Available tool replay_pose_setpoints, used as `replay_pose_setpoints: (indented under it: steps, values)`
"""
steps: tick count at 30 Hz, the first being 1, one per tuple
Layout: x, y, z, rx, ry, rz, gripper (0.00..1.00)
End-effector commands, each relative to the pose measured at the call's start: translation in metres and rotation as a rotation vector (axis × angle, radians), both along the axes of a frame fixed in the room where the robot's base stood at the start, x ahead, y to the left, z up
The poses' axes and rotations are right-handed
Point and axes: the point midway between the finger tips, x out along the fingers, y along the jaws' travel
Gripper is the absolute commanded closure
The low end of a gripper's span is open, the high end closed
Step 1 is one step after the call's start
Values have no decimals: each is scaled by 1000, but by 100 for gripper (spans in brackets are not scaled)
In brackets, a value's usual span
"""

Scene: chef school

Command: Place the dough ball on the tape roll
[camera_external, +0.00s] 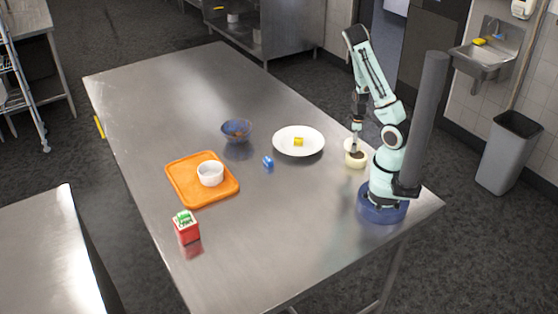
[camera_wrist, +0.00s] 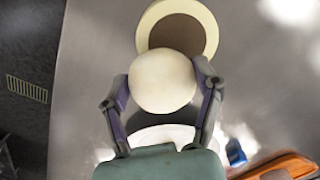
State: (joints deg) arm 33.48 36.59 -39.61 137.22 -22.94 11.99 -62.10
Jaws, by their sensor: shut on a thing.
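The dough ball (camera_wrist: 162,82) is a pale cream sphere between the two fingers of my gripper (camera_wrist: 162,90) in the wrist view. My gripper is shut on it. The tape roll (camera_wrist: 207,31) is a cream ring with a brown middle, lying flat just beyond the ball in the wrist view. The ball overlaps its near edge there. In the external view the tape roll (camera_external: 357,163) lies on the table near my base. My gripper (camera_external: 354,149) is over it there, and the ball is hard to make out. I cannot tell the gap between ball and roll.
A white plate (camera_external: 286,150) with a yellow cube (camera_external: 298,142) stands left of the tape roll. Further left are a blue block (camera_external: 268,162), a blue bowl (camera_external: 236,138), an orange tray (camera_external: 190,190) with a white cup (camera_external: 210,174), and a red carton (camera_external: 187,230).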

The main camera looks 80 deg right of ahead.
Motion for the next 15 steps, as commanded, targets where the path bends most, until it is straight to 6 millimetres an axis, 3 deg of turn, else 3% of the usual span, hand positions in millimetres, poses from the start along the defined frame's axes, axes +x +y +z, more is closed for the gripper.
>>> replay_pose_setpoints:
  steps: [10, 11, 13, 15]
  values:
    - [0, 0, -3, 0, 0, -1, 75]
    - [0, 0, -3, 0, 0, -1, 29]
    - [0, 0, -3, 0, 0, 0, 9]
    - [0, 0, -3, 0, 0, 0, 9]
